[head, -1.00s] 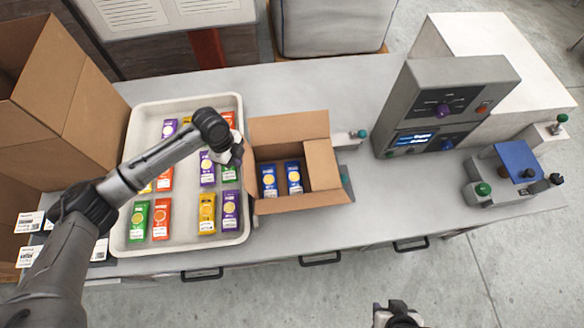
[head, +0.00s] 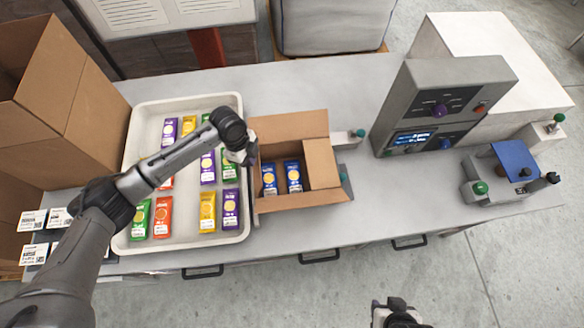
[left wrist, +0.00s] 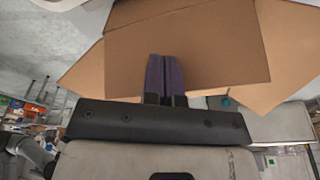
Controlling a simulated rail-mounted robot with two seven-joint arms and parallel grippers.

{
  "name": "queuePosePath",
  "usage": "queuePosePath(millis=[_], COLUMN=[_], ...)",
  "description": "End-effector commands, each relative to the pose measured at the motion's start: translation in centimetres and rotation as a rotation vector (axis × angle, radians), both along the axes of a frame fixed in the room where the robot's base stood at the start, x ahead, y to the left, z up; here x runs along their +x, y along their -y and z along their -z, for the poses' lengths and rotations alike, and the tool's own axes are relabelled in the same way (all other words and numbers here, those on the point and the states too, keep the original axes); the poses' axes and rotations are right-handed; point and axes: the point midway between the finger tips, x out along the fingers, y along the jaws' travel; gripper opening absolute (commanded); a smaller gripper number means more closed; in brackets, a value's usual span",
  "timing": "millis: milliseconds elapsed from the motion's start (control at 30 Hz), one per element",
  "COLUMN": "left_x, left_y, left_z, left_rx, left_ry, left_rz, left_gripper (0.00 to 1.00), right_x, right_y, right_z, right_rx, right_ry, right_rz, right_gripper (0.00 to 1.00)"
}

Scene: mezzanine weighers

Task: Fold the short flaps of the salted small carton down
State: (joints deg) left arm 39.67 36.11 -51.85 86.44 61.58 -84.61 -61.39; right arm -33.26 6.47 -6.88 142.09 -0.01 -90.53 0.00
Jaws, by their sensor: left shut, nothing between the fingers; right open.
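The open small carton (head: 330,196) stands on the bench with two blue packets (head: 281,177) inside. Its right short flap (head: 321,163) leans inward over the opening. Its left short flap (head: 254,185) shows nearly edge-on, about upright. The long back flap (head: 287,127) and front flap (head: 300,200) spread outward. My left gripper (head: 249,155) is shut and empty at the carton's left side. In the left wrist view its closed purple fingers (left wrist: 165,58) lie against or just before a cardboard panel (left wrist: 225,50); contact is unclear. My right gripper (head: 397,313) is open, away from the bench.
A white tray (head: 141,111) of coloured packets lies left of the carton. A tall brown box (head: 62,90) stands at the far left. A grey control unit (head: 440,100) and a small device with a blue plate (head: 515,162) stand to the right. The bench front is clear.

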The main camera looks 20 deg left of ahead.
Motion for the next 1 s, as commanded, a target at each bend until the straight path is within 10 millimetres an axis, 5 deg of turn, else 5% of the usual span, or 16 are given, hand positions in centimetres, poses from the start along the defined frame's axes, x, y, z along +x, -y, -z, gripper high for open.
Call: queuePosePath(millis=[567, 1000], left_x=[0.6, 2.0], left_y=[1.1, 3.9], left_z=[-0.2, 0.6], left_rx=[-0.001, -0.002], left_ry=[0.004, 0.004], left_rz=[-0.002, -0.001], left_gripper=[0.00, 0.00], right_x=[0.0, 0.0], right_y=[0.4, 0.2], right_z=[-0.2, 0.1], right_rx=[-0.012, -0.008], right_ry=[0.001, 0.000], right_rz=[-0.009, -0.005], right_gripper=[0.43, 0.43])
